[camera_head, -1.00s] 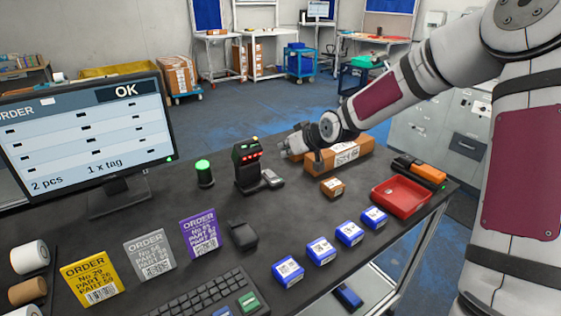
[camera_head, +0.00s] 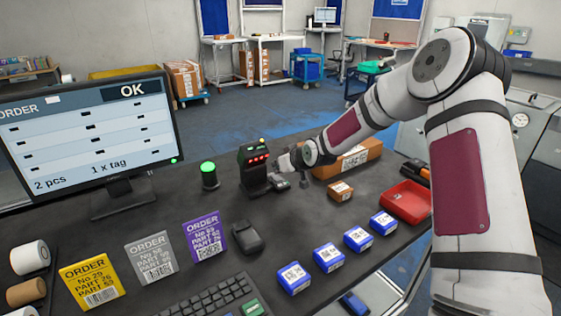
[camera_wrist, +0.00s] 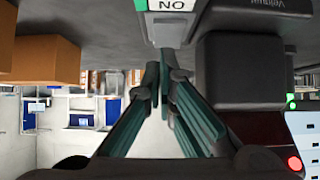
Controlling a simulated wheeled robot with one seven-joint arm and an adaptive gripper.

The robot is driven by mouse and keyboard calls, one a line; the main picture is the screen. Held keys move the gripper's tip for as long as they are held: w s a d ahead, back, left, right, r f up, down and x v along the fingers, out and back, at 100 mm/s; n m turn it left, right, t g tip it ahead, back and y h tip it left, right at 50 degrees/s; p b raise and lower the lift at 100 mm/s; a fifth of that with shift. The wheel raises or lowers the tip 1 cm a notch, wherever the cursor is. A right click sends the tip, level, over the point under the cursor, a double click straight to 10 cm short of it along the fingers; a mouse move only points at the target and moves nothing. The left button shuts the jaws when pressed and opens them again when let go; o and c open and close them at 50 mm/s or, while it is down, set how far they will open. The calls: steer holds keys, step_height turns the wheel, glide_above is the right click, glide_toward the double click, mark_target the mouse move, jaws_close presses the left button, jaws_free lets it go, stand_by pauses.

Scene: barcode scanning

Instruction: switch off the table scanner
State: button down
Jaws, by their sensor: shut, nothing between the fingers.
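In the wrist view the scanner's dark body (camera_wrist: 245,75) is right of the fingers. The grey switch box (camera_wrist: 172,28) lies just beyond the fingertips, with an upside-down ON label and a green patch beside it. My gripper (camera_wrist: 165,72) is shut and empty, tips close to the box; contact cannot be told. In the head view my gripper (camera_head: 289,168) is beside the scanner.
A long cardboard box (camera_head: 350,160) lies right of my gripper, with a small carton (camera_head: 340,191) in front. A green-topped beacon (camera_head: 208,175) stands left of the scanner. A red tray (camera_head: 405,203) and several blue boxes (camera_head: 328,257) sit nearer.

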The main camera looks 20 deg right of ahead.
steer(key=shift+f, duration=0.15)
steer(key=shift+w+a+f+b, duration=0.1)
steer(key=shift+w+f+b, duration=0.1)
steer(key=shift+f+b, duration=0.1)
steer(key=shift+w+a+f+b, duration=0.1)
steer(key=shift+w+f+b, duration=0.1)
steer(key=shift+w+b, duration=0.25)
steer(key=shift+s, duration=0.2)
